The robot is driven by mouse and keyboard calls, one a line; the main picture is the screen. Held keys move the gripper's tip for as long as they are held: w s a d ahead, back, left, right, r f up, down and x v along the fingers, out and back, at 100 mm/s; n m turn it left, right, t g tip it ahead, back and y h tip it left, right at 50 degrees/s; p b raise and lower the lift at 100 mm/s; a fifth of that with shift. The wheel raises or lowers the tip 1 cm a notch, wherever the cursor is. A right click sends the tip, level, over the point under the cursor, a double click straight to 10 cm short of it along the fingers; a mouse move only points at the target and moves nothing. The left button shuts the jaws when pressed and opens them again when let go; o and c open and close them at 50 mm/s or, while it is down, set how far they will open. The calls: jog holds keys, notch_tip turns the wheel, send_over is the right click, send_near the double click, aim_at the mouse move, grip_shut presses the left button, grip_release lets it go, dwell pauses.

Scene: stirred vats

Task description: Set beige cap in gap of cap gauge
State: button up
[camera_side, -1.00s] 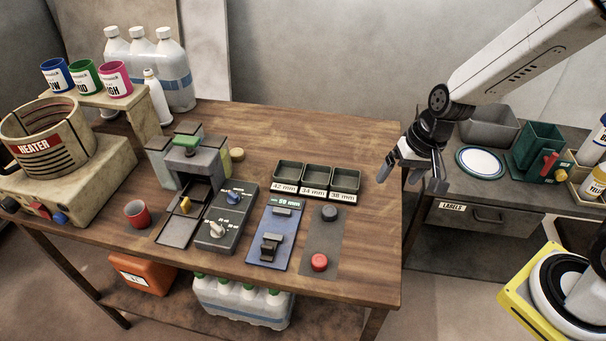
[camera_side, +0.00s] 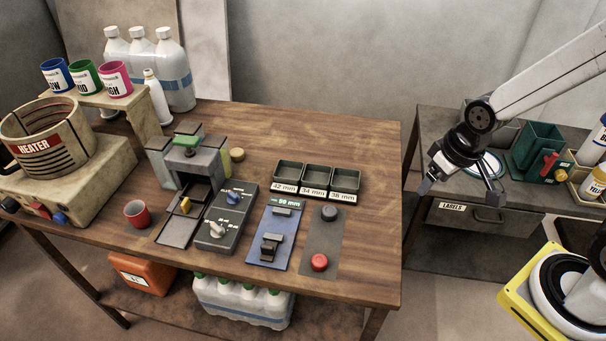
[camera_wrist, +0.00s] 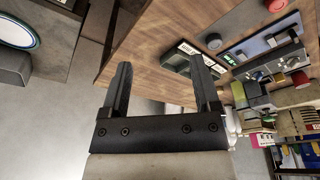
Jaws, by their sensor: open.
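The beige cap (camera_side: 237,154) looks like a small tan disc lying flat on the wooden table, just right of the grey machine with the green top. The cap gauge (camera_side: 268,225) appears to be the blue plate with a lit mm readout and dark jaw blocks, near the table's front. Nothing shows between its blocks. My gripper (camera_side: 459,187) is open and empty, well right of both, over the gap and the near edge of the side table. Its two fingers (camera_wrist: 160,68) stand apart in the wrist view. I cannot make out the cap in the wrist view.
Three dark bins (camera_side: 317,177) labelled 42, 34 and 38 mm stand behind the gauge. A panel (camera_side: 325,240) with a red button lies right of it, a dark control box (camera_side: 226,215) left. The table's back right is clear.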

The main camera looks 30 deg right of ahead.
jog(key=w+a+f+n+t, duration=0.1)
jog(key=w+a+n+t, duration=0.15)
jog(key=w+n, duration=1)
jog(key=n+t+y, duration=0.5)
jog(key=n+t, duration=0.2)
jog(key=n, duration=2)
send_near(238, 153)
jog(key=shift+s+d+r, duration=0.25)
jog(key=shift+s+d, duration=0.15)
jog(key=shift+s, duration=0.1)
jog(key=shift+s+d+r, duration=0.25)
jog(key=shift+s+d, duration=0.15)
jog(key=shift+s, duration=0.15)
jog(key=shift+w+a+f+n+t, duration=0.25)
jog(key=shift+a+n, duration=0.1)
jog(key=shift+n, duration=0.2)
jog(key=shift+x, duration=3.4)
jog(key=shift+w+a+f, duration=0.15)
